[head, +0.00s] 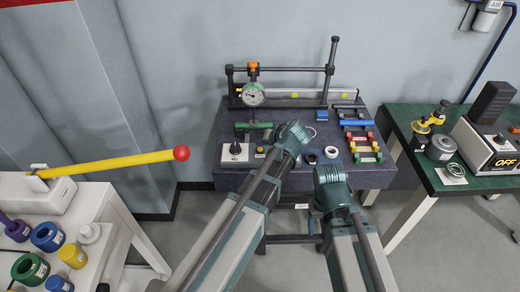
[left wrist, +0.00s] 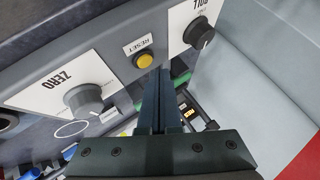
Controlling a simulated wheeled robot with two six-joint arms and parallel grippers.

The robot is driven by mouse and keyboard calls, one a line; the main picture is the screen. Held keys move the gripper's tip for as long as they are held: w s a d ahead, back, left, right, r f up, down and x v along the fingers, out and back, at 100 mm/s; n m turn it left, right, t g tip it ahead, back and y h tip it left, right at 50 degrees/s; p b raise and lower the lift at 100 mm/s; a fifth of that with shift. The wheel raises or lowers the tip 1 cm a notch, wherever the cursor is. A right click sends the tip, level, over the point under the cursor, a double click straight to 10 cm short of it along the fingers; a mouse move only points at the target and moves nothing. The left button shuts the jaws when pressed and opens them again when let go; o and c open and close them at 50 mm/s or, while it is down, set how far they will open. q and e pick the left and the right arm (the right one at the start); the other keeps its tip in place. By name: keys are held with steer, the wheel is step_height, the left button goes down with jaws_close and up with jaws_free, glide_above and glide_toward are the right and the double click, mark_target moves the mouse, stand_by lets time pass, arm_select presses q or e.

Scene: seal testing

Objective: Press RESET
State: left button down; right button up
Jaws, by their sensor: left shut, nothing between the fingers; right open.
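The RESET button (left wrist: 144,60) is a round yellow button on a grey panel between two white plates, its label beside it. It also shows in the head view (head: 260,150) on the bench. My left gripper (left wrist: 161,72) is shut and empty; its tips are close beside the button in the left wrist view. I cannot tell whether they touch it. In the head view my left wrist covers the fingers. My right wrist is over the bench's front edge, and its fingers are hidden.
A ZERO knob (left wrist: 84,101) and another dark knob (left wrist: 199,33) flank the button. On the bench (head: 228,179), a dial gauge (head: 252,94) stands behind, with coloured blocks (head: 364,148) to the right. A red-tipped yellow lever (head: 110,163) sticks out at left.

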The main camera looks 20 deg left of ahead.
mark_target(261, 153)
arm_select(q)
steer(key=shift+f, duration=0.1)
stand_by(0.6)
steer(key=shift+f+b, duration=0.3)
steer(key=shift+b, duration=0.15)
steer(key=shift+f+b, duration=0.35)
steer(key=shift+f, duration=0.05)
stand_by(0.4)
steer(key=shift+r, duration=0.1)
steer(key=shift+r+p, duration=0.75)
steer(key=shift+p, duration=0.05)
step_height(261, 153, up, 5)
steer(key=p, duration=0.5)
stand_by(0.3)
